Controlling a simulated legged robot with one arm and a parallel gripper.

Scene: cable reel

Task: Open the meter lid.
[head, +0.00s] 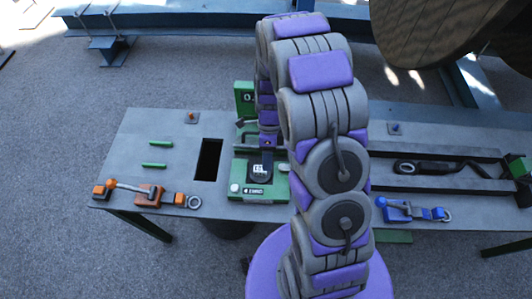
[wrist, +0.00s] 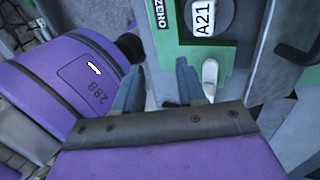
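The green meter box (head: 240,178) sits on the grey table in the head view, with a dark round dial bearing a white label on its top. In the wrist view the green panel (wrist: 175,58) carries a "ZERO" label, a dark dial (wrist: 207,14) marked "A21" and a pale rounded knob (wrist: 210,75). My gripper (wrist: 159,82) has its two fingers apart, with nothing seen between them. Its right finger overlaps the green panel close beside the pale knob; I cannot tell whether they touch. My arm covers part of the box in the head view. Which part is the lid is unclear.
A rectangular hole (head: 208,160) lies left of the box. An orange lever assembly (head: 150,193) is at the table's left front, a blue one (head: 410,211) at the right. A green upright block (head: 244,98) stands behind the box. A dark handle (wrist: 300,48) shows in the wrist view.

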